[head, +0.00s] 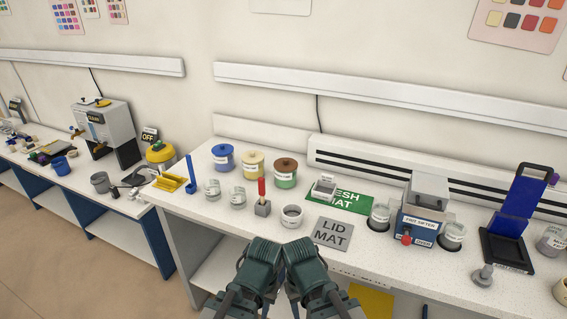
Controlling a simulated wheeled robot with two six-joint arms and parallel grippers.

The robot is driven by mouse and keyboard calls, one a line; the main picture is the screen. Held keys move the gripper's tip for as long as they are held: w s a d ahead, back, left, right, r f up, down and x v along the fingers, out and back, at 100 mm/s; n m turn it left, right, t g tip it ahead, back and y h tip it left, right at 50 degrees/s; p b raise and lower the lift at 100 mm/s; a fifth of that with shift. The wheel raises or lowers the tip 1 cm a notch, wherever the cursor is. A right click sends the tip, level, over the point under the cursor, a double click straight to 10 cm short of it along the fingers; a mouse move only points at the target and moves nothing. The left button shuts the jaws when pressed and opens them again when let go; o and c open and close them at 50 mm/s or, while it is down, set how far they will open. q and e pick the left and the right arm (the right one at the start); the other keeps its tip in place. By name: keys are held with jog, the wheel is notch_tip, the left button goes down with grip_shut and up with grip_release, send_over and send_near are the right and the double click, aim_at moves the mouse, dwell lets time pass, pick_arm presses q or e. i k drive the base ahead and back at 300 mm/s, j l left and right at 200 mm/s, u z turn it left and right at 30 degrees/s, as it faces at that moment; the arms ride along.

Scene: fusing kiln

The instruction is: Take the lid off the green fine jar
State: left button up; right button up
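The green jar (286,178) stands near the back of the right-hand bench in the head view. Its brown lid (286,164) with a small knob is on top. A label on its front is too small to read. My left gripper (263,254) and my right gripper (298,254) are side by side at the bottom middle, in front of the bench and well short of the jar. Their fingers cannot be made out, and nothing is seen held.
A grey lid mat (332,234) lies near the front edge. A yellow jar (253,166) and a blue jar (223,158) stand left of the green jar. A red-handled tool (262,198) and a white cup (291,216) stand in front. A green mat (352,204) lies right.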

aim_at(284, 164)
jog(key=i+j+z, duration=0.15)
jog(key=j, duration=0.4)
jog(key=i+j+z, duration=0.15)
jog(key=j, duration=0.45)
jog(key=i+j+z, duration=0.15)
jog(key=j, duration=0.4)
jog(key=j+z, duration=0.2)
jog(key=j, duration=0.4)
jog(key=i, duration=0.05)
